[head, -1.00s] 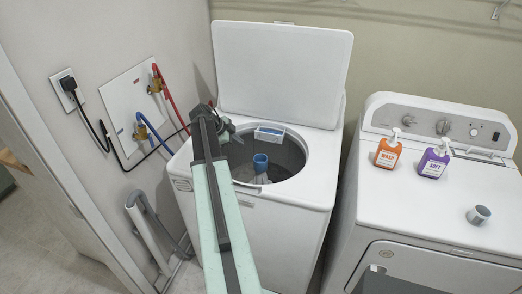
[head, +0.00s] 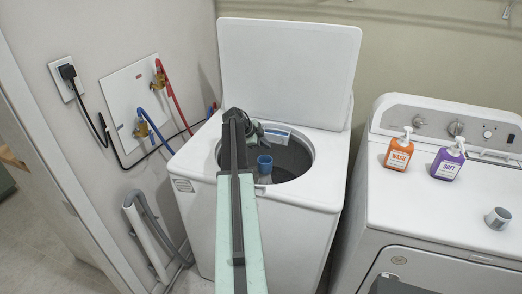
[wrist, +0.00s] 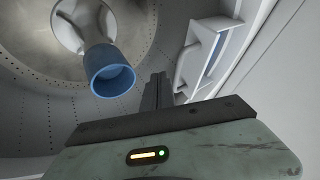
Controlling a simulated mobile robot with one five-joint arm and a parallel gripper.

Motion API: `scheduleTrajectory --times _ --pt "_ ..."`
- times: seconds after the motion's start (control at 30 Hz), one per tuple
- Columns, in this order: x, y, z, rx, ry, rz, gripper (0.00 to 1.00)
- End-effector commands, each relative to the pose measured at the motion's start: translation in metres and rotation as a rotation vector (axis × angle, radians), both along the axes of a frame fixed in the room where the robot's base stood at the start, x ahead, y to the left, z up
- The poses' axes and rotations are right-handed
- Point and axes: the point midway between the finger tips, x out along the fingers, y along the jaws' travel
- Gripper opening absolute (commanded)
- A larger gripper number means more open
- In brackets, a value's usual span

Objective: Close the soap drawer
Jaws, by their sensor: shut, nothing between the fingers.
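The soap drawer (head: 277,134) is a small white tray with a blue inside at the back rim of the washer's tub opening. It juts out from the rim, and in the wrist view it shows at upper right (wrist: 186,70). My gripper (wrist: 158,82) is shut and empty, with its fingers left of the drawer in that view. A gap shows between fingers and drawer, but the depth is hard to judge. In the head view my gripper is just left of the drawer, and my arm partly hides the tub opening.
The white top-load washer (head: 200,235) has its lid (head: 290,75) raised. A blue-topped agitator (head: 264,163) stands in the tub, close to my fingers. At right, a dryer (head: 450,215) holds an orange bottle (head: 398,153), a purple bottle (head: 447,163) and a grey cup (head: 498,218).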

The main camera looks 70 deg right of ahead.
Motion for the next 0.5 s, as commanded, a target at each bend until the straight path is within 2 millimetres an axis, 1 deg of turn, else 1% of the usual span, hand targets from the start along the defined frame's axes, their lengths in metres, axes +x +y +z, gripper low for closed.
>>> scheduleTrajectory --times 0.03,0.13,0.5 --pt "0.0012 -0.0062 0.0025 0.000 0.000 0.000 0.00" --pt "0.0012 -0.0104 0.0029 0.000 0.000 0.000 0.00" --pt "0.0005 -0.0118 0.0025 0.001 0.000 0.000 0.00"
